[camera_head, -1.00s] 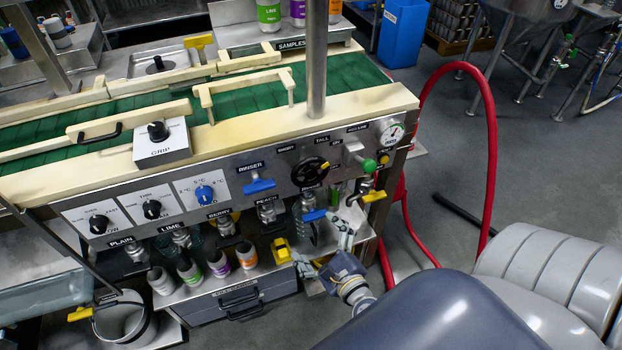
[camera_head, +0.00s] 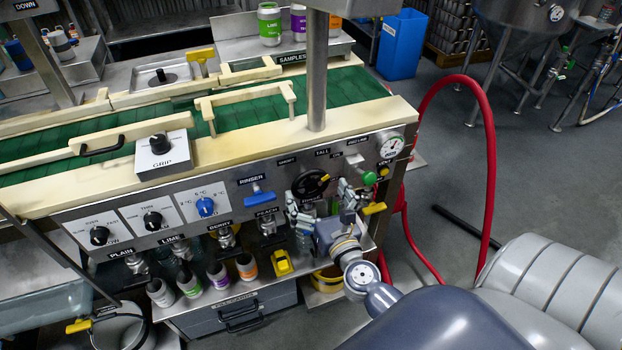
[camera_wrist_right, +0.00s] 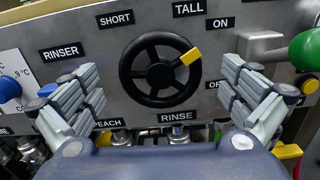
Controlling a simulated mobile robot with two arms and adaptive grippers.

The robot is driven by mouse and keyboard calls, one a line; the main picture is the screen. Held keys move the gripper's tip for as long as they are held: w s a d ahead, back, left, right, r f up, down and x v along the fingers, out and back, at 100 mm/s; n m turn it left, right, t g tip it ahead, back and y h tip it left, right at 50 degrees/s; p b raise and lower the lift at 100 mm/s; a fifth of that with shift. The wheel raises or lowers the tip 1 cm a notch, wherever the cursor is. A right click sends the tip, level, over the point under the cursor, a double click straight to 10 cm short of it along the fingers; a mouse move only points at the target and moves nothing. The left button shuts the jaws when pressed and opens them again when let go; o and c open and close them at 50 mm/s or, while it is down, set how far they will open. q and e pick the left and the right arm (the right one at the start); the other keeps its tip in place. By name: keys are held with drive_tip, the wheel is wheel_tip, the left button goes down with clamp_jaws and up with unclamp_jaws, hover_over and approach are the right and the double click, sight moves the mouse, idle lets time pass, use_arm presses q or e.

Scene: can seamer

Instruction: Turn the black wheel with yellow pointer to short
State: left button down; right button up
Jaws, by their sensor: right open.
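The black wheel (camera_wrist_right: 160,70) with its yellow pointer (camera_wrist_right: 190,56) is on the steel panel in the right wrist view. The pointer is at the wheel's upper right, below the TALL label (camera_wrist_right: 188,9). The SHORT label (camera_wrist_right: 116,18) is at the wheel's upper left. In the head view the wheel (camera_head: 311,183) shows just above my right gripper (camera_head: 323,200). My right gripper (camera_wrist_right: 160,115) is open, its fingers spread to the left and right of the wheel, apart from it. My left gripper is not in view.
A green-knobbed lever (camera_wrist_right: 304,51) is right of the wheel. A blue handle (camera_head: 258,198) under the RINSER label is left of it. A yellow valve handle (camera_head: 373,208) is close to the right of my gripper. A red hose (camera_head: 489,150) arcs at the right.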

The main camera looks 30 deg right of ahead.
sight(312, 185)
drive_tip(key=shift+x, duration=1.7)
drive_tip(key=shift+c, duration=0.2)
drive_tip(key=c, duration=1)
